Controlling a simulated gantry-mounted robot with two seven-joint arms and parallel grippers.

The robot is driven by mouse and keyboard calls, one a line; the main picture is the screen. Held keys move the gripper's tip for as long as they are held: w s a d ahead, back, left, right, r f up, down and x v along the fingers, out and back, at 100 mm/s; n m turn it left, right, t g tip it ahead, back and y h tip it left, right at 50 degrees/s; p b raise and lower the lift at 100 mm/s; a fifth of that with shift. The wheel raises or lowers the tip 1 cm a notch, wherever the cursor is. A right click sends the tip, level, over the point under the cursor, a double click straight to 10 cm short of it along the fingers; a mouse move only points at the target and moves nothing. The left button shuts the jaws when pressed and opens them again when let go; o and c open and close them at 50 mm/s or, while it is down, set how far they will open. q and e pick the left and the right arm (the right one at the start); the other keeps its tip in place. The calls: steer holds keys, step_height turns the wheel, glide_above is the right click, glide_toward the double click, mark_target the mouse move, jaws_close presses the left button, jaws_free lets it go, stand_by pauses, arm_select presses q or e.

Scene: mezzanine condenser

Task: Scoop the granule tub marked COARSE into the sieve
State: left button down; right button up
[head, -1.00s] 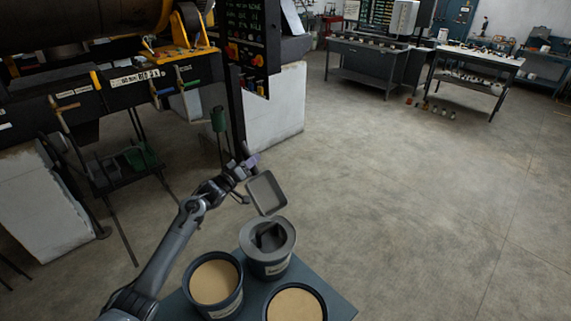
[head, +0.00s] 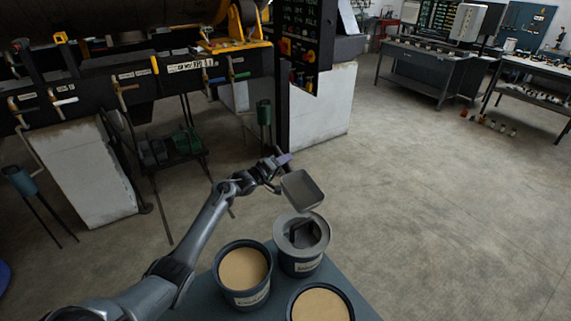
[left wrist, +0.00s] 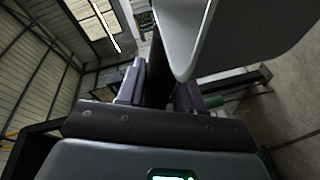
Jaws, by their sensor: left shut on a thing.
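My left gripper (head: 281,162) is shut on a grey square scoop (head: 302,190). The scoop's pan hangs tilted above and just behind a round grey-rimmed vessel, which looks like the sieve (head: 291,219), and no granules show in the pan. In the left wrist view the scoop (left wrist: 184,40) stands up pale and close beyond the fingers (left wrist: 158,92). A dark tub of tan granules (head: 243,270) stands left of the sieve; its front label is too small to read surely. A second granule tub (head: 320,304) stands at the front, its label out of sight. My right gripper is not in view.
The tubs and sieve crowd a small blue-grey table (head: 345,283). A dark machine frame with levers (head: 120,90) and a white block (head: 320,110) stand behind to the left.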

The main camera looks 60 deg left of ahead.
arm_select(q)
steer(key=shift+a+f+n+g+h+b, duration=0.15)
steer(key=shift+a+f+n+h+b, duration=0.05)
steer(key=shift+a+f+n+b, duration=0.55)
steer(key=shift+a+f+n+g+h+b, duration=0.2)
steer(key=shift+a+f+n+b, duration=0.2)
steer(key=shift+f+n+b, duration=0.4)
steer(key=shift+f, duration=0.15)
